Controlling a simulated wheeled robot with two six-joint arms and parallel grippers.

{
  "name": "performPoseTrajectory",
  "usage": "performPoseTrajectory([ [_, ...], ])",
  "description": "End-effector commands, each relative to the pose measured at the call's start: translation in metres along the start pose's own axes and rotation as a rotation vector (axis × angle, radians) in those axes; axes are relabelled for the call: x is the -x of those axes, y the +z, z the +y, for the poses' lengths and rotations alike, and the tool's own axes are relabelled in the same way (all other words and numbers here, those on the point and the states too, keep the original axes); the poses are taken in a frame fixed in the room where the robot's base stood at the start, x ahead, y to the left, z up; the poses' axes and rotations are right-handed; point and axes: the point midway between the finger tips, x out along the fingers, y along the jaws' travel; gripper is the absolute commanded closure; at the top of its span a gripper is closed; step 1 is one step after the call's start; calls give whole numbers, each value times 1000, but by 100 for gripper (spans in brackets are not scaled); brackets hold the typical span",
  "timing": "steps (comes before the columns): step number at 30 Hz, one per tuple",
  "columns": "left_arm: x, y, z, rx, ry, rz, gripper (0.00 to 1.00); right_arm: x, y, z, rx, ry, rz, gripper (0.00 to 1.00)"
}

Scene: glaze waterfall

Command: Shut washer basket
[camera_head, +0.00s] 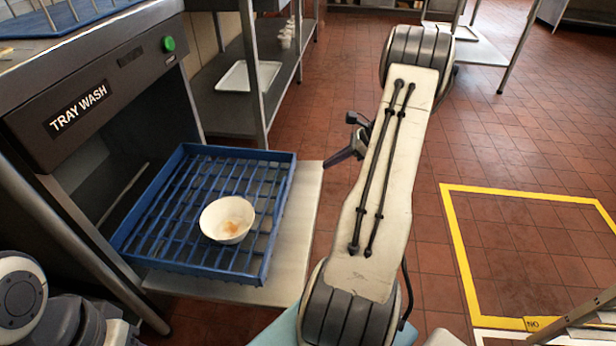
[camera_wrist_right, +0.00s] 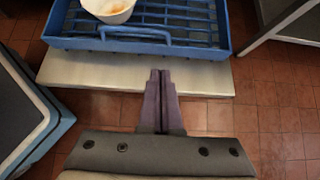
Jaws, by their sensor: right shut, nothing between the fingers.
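The blue washer basket (camera_head: 278,222) sits on a pale pulled-out shelf (camera_head: 305,205) at the mouth of the tray wash machine (camera_head: 90,105). Its left part reaches toward the dark opening, and its right part stands out in front. A white bowl (camera_head: 227,219) with an orange-brown stain lies in it. My right gripper (camera_head: 330,162) is shut and empty, to the right of the basket and apart from it. In the right wrist view, the shut fingers (camera_wrist_right: 160,76) point toward the basket's near side, which has a handle (camera_wrist_right: 120,34). My left gripper is not visible.
A metal rack (camera_head: 225,105) with a white tray (camera_head: 248,76) stands behind the machine. Another blue rack (camera_head: 60,18) lies on top of the machine. The tiled floor at right is open, with a yellow marked square (camera_head: 460,250).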

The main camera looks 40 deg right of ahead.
Motion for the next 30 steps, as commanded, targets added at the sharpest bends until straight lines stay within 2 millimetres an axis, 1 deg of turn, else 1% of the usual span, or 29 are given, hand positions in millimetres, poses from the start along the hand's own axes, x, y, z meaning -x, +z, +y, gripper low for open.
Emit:
performPoseTrajectory([
  [13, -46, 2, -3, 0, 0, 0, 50, -93, -2, 2, 7, 7, 2, 100],
  [15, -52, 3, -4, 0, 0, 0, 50, -105, 2, 2, 9, 7, 1, 100],
  [21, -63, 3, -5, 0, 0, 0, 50, -123, 18, 2, 8, 5, 2, 100],
  [30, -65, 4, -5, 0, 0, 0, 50, -128, 24, 2, 6, 4, 2, 100],
])
